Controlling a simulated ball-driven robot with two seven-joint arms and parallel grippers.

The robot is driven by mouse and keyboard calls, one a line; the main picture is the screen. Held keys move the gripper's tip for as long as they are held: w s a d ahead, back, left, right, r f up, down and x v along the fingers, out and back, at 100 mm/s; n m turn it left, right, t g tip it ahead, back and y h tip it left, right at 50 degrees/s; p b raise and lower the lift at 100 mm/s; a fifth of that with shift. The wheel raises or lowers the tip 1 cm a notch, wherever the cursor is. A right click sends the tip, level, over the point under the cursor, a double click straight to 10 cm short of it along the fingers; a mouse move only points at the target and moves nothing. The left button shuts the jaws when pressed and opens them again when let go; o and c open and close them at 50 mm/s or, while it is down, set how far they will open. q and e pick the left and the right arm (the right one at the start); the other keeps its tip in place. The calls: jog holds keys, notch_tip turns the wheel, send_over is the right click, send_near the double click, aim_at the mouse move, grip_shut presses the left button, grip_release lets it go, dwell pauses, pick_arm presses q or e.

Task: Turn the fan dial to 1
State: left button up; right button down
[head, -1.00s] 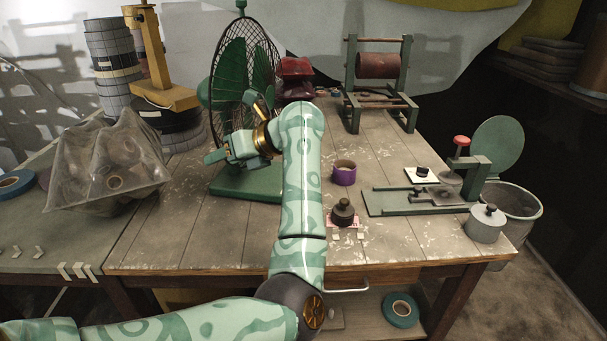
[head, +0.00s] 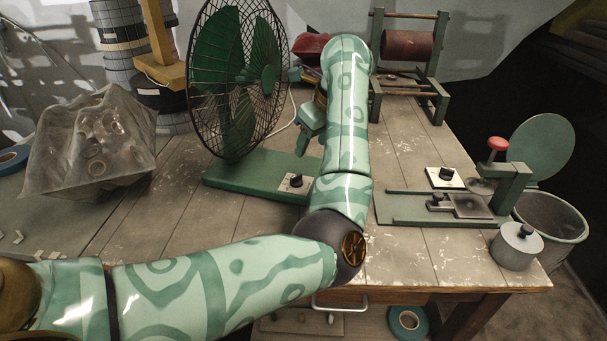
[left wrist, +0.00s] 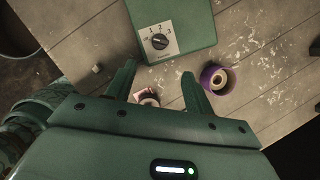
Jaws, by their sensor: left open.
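The green fan (head: 238,85) stands on its flat green base (head: 235,176) at the back left of the table. Its dial (head: 296,181) is a black knob on a white plate at the base's front right corner. In the left wrist view the dial (left wrist: 159,42) shows with the numbers 1, 2 and 3 around its top; which number it points at is too small to tell. My left gripper (left wrist: 158,74) is open and empty, its fingertips below the dial in that view, apart from it. In the head view my left gripper (head: 306,103) is above and right of the base.
A purple tape roll (left wrist: 217,79) lies right of the base in the wrist view; my arm hides it in the head view. A green press (head: 505,185), grey lidded pot (head: 516,246) and roller stand (head: 409,50) stand to the right. A plastic-covered bundle (head: 90,145) is left.

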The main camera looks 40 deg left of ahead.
pick_arm(q)
jog(key=b, duration=0.2)
send_near(298, 177)
jog(key=shift+x, duration=1.1)
jog(key=b+x, duration=0.3)
jog(key=x, duration=0.3)
pick_arm(e)
jog(key=shift+n+g, duration=0.3)
jog(key=shift+n, duration=0.1)
jog(key=f, duration=0.1)
jog(key=d+f, duration=0.1)
jog(key=f, duration=0.1)
jog(key=d+f, duration=0.1)
jog(key=shift+w+f, duration=0.15)
jog(key=shift+w, duration=0.1)
pick_arm(q)
jog(key=shift+c, duration=0.3)
jog(key=c, duration=0.9)
